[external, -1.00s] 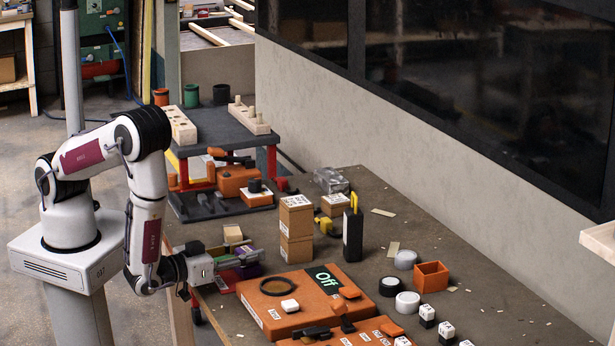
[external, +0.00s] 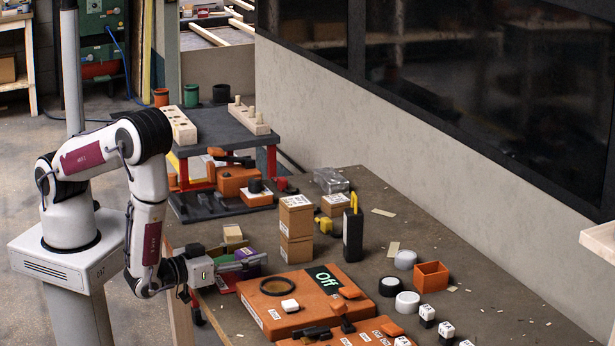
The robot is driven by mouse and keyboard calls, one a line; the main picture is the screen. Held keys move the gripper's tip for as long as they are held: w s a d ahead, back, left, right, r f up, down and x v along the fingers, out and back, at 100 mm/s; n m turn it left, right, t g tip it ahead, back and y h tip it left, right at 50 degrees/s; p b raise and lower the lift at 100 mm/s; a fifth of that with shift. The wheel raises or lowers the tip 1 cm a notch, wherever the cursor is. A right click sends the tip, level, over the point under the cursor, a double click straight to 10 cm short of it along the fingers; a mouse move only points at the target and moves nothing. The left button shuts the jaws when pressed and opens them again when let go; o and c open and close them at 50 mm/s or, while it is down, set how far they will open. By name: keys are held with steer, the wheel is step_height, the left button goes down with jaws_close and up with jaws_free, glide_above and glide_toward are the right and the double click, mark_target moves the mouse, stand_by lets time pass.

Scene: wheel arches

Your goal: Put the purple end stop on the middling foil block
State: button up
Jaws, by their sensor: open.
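A small purple piece (external: 246,252) shows at the left edge of the workbench, partly hidden behind my gripper; it may be the end stop. My gripper (external: 256,265) is low over that edge, pointing right, with its fingers in front of the purple piece. It is open. I cannot tell whether the fingers touch anything. Green and reddish pieces lie close around it, also partly covered. A shiny, silvery item (external: 330,180) lies at the back of the bench. I cannot tell which thing is the middling foil block.
Stacked cardboard boxes (external: 296,230) stand behind my gripper. An orange case (external: 306,306) with an "Off" display lies just to the right. A black upright block (external: 352,235), white and black discs and an open orange box (external: 431,276) stand further right.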

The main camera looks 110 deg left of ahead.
mark_target(237, 256)
steer(key=shift+d, duration=0.1)
steer(key=shift+v, duration=1)
steer(key=shift+s+v, duration=0.2)
steer(key=shift+v, duration=2.5)
steer(key=shift+s+f, duration=0.15)
steer(key=shift+o, duration=0.6)
steer(key=shift+s+d+f+y, duration=0.15)
steer(key=shift+s+d, duration=0.1)
steer(key=shift+d, duration=0.25)
steer(key=shift+s+d+f+y, duration=0.1)
steer(key=shift+s+d+y, duration=0.1)
steer(key=shift+d, duration=0.35)
steer(key=shift+w+a, duration=0.1)
steer(key=shift+x, duration=1.15)
